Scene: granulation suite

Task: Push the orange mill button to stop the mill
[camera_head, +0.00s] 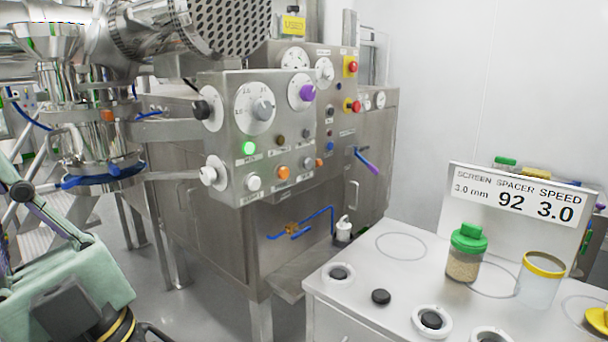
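The steel control panel (232,110) stands left of centre in the head view. An orange button (283,173) sits on its lower front, between a white button (254,183) and another small button to the right. A green button (248,148) above and to the left of it is lit. The steel mill equipment (98,130) stands at the left, with blue fittings. I cannot make out my gripper's fingertips in this view, and nothing is seen touching the orange button.
Red emergency buttons on yellow plates (351,67) are on the rear panel. A white bench (370,300) at the front right holds a green-lidded jar (466,252), a yellow-rimmed jar (541,278) and a sign (515,205). A pale green and black structure (75,285) fills the lower left. Floor shows between.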

